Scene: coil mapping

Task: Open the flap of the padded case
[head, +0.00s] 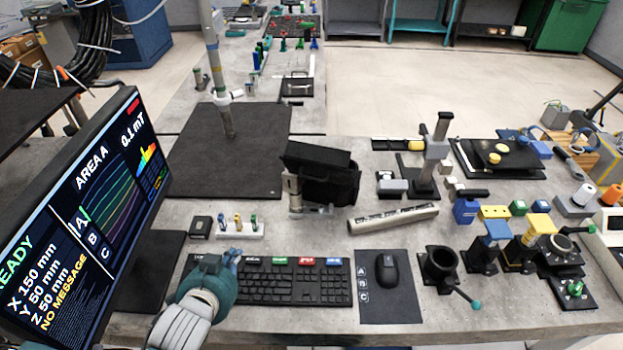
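The black padded case (335,186) stands on the grey table near the middle of the head view. Its dark flap (317,154) lies across the top; I cannot tell whether it is fastened. A grey metal holder stands at the case's left side. My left gripper (232,258) is teal and grey, low at the left, over the left end of the keyboard. It is apart from the case, in front of it and to its left. Its fingers are small and bunched in the view, so their opening is unclear. My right gripper is not in view.
A large monitor (85,215) stands at the left. The keyboard (294,284) and a mouse (388,270) lie in front of the case. A pale tube (393,219) lies to its right, and several fixtures and blocks crowd the right side. A dark plate (205,160) is behind left.

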